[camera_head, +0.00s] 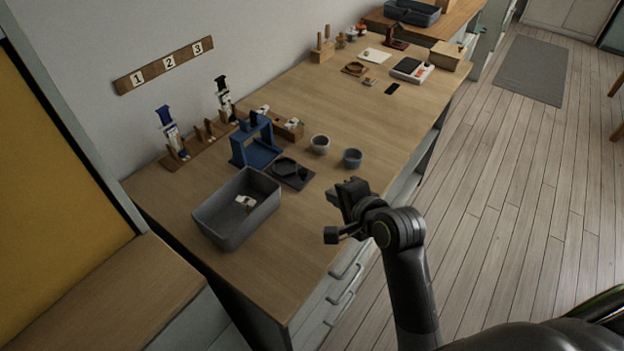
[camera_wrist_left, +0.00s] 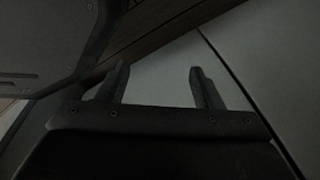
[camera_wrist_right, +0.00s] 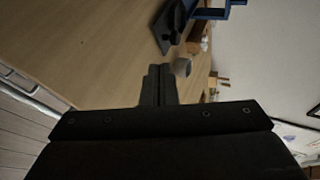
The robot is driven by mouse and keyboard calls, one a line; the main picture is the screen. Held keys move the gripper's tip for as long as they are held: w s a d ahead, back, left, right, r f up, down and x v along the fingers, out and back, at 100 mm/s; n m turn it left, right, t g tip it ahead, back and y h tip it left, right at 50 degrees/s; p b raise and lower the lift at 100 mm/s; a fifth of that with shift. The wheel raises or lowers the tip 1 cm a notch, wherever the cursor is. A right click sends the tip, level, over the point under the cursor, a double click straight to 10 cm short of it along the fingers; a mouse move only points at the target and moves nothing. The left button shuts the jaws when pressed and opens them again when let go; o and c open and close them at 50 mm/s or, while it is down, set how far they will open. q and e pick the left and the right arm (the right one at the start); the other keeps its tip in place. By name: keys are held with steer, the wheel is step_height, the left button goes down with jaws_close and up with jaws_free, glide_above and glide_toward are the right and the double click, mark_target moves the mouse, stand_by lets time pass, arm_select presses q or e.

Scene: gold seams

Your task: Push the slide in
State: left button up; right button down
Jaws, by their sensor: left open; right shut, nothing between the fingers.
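A blue frame (camera_head: 252,155) stands on the table, and its edge also shows at the top of the right wrist view (camera_wrist_right: 212,13). A flat dark plate (camera_head: 299,180) with a round dark dish-like part lies right in front of the frame; I take it as the slide, sticking out to the right. It also shows in the right wrist view (camera_wrist_right: 166,36). I cannot tell how far it reaches under the frame. My right gripper (camera_head: 342,192) is shut and empty above the table's front edge, apart from the plate. My left gripper (camera_wrist_left: 160,82) is open and empty, facing a pale panel.
A grey bin (camera_head: 215,211) with a small white piece stands left of the plate. Two small cups (camera_head: 320,144) (camera_head: 353,158) stand right of the frame. Wooden racks (camera_head: 205,145) stand behind. The tabletop (camera_head: 290,235) between bin and front edge is clear.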

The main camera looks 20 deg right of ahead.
mark_target(305, 176)
steer(key=x, duration=0.6)
steer(key=shift+w+f, duration=0.1)
steer(key=shift+w+a, duration=0.15)
steer(key=shift+w, duration=0.45)
steer(key=shift+w+a, duration=0.15)
steer(key=shift+w, duration=0.45)
steer(key=shift+w+a, duration=0.2)
steer(key=shift+w, duration=0.5)
steer(key=shift+w, duration=0.1)
